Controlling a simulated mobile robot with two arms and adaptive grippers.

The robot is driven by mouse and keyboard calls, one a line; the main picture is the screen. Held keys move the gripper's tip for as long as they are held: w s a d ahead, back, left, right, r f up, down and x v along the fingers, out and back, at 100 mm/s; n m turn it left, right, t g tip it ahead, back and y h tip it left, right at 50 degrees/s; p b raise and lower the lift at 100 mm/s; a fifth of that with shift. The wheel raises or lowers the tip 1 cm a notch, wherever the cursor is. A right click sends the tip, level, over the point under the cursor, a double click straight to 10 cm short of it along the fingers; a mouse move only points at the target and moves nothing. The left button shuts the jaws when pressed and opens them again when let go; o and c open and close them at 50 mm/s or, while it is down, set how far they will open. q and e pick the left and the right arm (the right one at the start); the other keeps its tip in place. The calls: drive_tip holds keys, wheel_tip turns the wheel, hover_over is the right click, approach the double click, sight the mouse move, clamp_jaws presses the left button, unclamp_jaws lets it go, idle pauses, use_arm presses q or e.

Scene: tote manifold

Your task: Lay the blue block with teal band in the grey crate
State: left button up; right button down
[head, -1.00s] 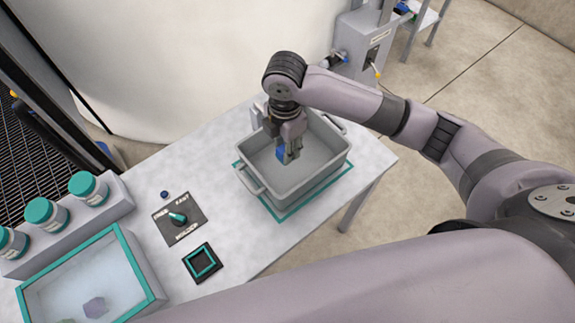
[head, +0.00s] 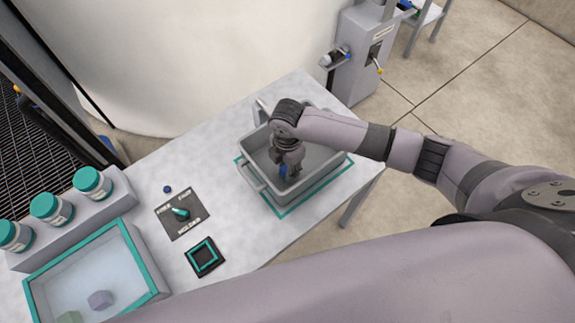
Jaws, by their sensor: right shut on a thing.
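The grey crate (head: 258,176) stands on a teal-edged mat (head: 283,212) on the light table, with a handle at its near left end. My right gripper (head: 289,175) points down inside the crate. It is shut on the blue block (head: 283,171), of which only a small blue part shows between the fingers. The teal band cannot be made out. I cannot tell whether the block touches the crate floor. My left gripper is not in the head view.
Left of the crate lie a dark dial plate (head: 182,214) with a teal knob and a black square pad (head: 204,257). A teal-rimmed tray (head: 152,268) holds lumps. Teal-lidded jars (head: 92,182) stand in a rack. A grey machine (head: 352,60) stands behind the table.

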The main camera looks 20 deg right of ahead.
drive_tip(key=shift+f, duration=0.15)
drive_tip(key=c, duration=1.2)
unclamp_jaws()
wheel_tip(320, 180, up, 12)
drive_tip(key=shift+r+b, duration=0.2)
drive_tip(key=shift+b, duration=0.4)
